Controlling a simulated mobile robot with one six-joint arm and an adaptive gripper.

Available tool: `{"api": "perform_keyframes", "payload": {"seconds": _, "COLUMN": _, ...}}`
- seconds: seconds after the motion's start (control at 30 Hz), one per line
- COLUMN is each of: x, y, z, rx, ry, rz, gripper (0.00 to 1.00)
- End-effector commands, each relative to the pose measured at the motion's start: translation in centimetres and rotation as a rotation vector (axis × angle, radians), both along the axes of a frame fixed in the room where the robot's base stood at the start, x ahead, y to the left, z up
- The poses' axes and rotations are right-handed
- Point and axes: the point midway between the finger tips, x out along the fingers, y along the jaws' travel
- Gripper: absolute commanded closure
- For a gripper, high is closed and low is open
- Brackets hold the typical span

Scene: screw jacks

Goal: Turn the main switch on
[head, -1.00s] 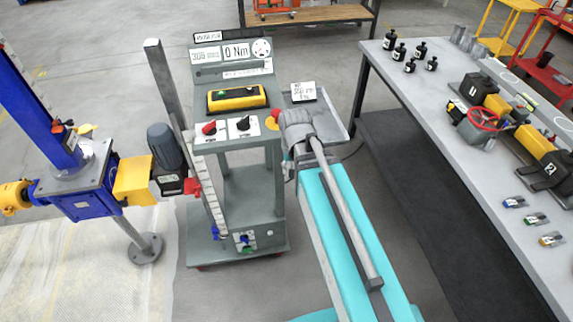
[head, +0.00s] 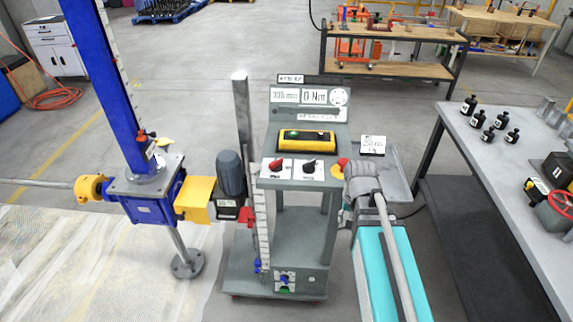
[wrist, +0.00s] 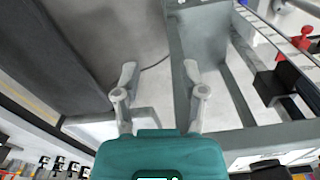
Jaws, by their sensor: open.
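A grey control console (head: 262,180) stands mid-frame in the head view. Its sloped panel carries a red rotary knob (head: 276,165) on a white plate and a black rotary knob (head: 309,166) beside it. Which knob is the main switch I cannot read from the labels. A red mushroom button (head: 342,161) on yellow sits at the panel's right edge. My gripper (wrist: 159,72) is open and empty in the wrist view, its fingers wide apart, over floor and grey frame parts. In the head view my wrist is right of the panel and hides the fingers.
A blue screw jack (head: 150,203) with a yellow coupling and grey motor (head: 230,172) stands left of the console. A grey side shelf (head: 397,178) holds a small display card (head: 373,144). A workbench (head: 470,150) with black bottles stands right. Floor between is clear.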

Motion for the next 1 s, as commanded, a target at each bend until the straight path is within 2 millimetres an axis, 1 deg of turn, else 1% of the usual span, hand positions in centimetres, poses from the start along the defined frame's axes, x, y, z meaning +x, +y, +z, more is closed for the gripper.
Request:
{"api": "perform_keyframes", "payload": {"seconds": 0.03, "x": 0.9, "y": 0.5, "z": 1.1, "rx": 0.0, "ry": 0.0, "rz": -0.012, "gripper": 0.46}}
{"api": "perform_keyframes", "payload": {"seconds": 0.17, "x": 2.7, "y": 2.1, "z": 3.2, "rx": 0.0, "ry": 0.0, "rz": -0.057, "gripper": 0.46}}
{"api": "perform_keyframes", "payload": {"seconds": 0.47, "x": 7.7, "y": 7.1, "z": 8.6, "rx": 0.0, "ry": 0.0, "rz": -0.202, "gripper": 0.46}}
{"api": "perform_keyframes", "payload": {"seconds": 0.77, "x": 12.1, "y": 13.1, "z": 13.9, "rx": 0.0, "ry": 0.0, "rz": -0.35, "gripper": 0.46}}
{"api": "perform_keyframes", "payload": {"seconds": 1.0, "x": 15.2, "y": 18.4, "z": 18.1, "rx": 0.0, "ry": 0.0, "rz": -0.467, "gripper": 0.46}}
